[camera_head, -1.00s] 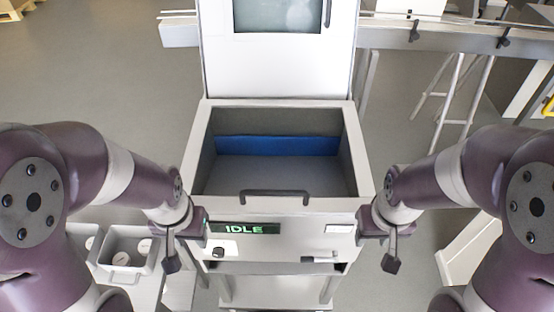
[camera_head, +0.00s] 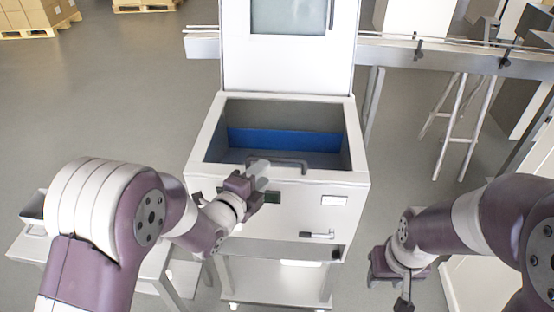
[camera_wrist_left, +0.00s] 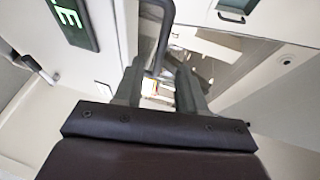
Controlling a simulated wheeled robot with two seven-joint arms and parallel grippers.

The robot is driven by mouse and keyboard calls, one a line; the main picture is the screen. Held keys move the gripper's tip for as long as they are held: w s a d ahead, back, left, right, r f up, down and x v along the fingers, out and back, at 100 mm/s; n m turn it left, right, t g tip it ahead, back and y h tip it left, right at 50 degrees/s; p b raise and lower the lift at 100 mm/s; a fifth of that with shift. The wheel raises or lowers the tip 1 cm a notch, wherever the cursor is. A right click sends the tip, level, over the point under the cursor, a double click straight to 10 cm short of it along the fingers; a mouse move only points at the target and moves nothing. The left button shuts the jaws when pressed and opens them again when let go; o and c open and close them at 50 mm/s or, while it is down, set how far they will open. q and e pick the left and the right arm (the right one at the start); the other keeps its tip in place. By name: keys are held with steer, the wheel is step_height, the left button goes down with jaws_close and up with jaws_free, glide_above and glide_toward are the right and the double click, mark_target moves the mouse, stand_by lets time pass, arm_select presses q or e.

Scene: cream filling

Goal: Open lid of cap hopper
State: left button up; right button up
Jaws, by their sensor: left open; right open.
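The cap hopper (camera_head: 208,140) is a white box whose grey inside and blue band show from above. I cannot tell whether a clear lid covers it. A dark bar handle (camera_head: 285,160) is at its front top edge. My left gripper (camera_head: 264,178) is at the handle's left end. In the left wrist view the open fingers (camera_wrist_left: 158,85) point at the handle (camera_wrist_left: 160,35), which appears between or just beyond their tips; contact is unclear. My right gripper (camera_head: 388,268) hangs apart from the machine at its lower right; its fingers are hard to see.
The front panel has a display (camera_head: 272,197), partly hidden by my left gripper, and a small lever (camera_head: 317,235). A tall white cabinet (camera_head: 290,75) stands behind the hopper. A metal rail (camera_head: 420,55) runs behind to the right. A table (camera_head: 150,265) stands at left.

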mark_target(276, 161)
arm_select(q)
steer(key=p+x, duration=0.1)
steer(key=x, duration=0.7)
steer(key=shift+w+d, duration=0.1)
steer(key=shift+r+p, duration=0.1)
steer(key=shift+p, duration=0.2)
jaws_close()
